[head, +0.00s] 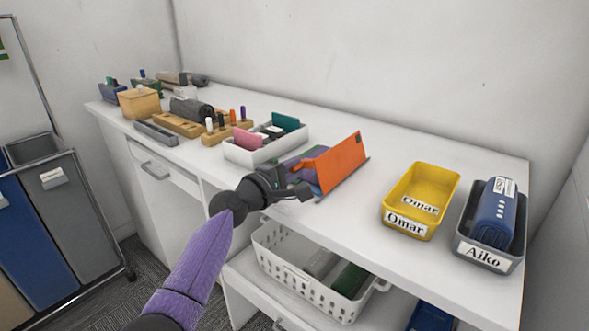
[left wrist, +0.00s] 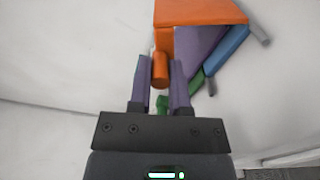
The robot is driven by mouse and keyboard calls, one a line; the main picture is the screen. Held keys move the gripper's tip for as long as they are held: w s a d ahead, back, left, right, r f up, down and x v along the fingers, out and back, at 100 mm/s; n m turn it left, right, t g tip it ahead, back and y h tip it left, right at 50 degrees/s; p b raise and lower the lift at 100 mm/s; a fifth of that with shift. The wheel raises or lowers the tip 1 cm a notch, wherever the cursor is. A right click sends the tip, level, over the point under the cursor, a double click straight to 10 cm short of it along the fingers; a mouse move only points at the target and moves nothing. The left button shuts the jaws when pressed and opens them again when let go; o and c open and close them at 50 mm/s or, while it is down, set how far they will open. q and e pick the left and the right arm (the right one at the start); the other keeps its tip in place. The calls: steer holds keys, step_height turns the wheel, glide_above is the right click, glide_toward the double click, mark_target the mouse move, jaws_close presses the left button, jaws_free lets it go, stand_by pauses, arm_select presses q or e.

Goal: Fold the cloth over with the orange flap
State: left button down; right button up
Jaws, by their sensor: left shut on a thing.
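The orange flap (head: 338,163) stands tilted up near the front edge of the white table. It also shows at the top of the left wrist view (left wrist: 200,12), with an orange peg-like handle on its near side. My right gripper is not in view.
A white organizer box (head: 262,155) stands close left of the cloth. A yellow bin (head: 420,185) and a grey bin (head: 487,255) with a blue item stand to the right. A white basket (head: 300,275) sits on the shelf below. Table behind the flap is clear.

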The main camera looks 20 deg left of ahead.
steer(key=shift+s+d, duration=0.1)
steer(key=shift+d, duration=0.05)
arm_select(q)
steer(key=shift+f, duration=0.1)
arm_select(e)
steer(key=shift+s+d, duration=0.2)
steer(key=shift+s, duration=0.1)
arm_select(q)
steer(key=c, duration=0.6)
jaws_free()
steer(key=shift+s, duration=0.1)
steer(key=p+v, duration=0.1)
steer(key=v, duration=0.2)
steer(key=p+v, duration=0.1)
steer(key=shift+s+a+r+p, duration=0.1)
steer(key=shift+r+p, duration=0.2)
steer(key=shift+p, duration=0.05)
steer(key=v, duration=0.2)
steer(key=p+v, duration=0.1)
steer(key=v, duration=0.2)
steer(key=shift+s+a+f, duration=0.1)
steer(key=shift+s+f, duration=0.1)
steer(key=shift+s, duration=0.05)
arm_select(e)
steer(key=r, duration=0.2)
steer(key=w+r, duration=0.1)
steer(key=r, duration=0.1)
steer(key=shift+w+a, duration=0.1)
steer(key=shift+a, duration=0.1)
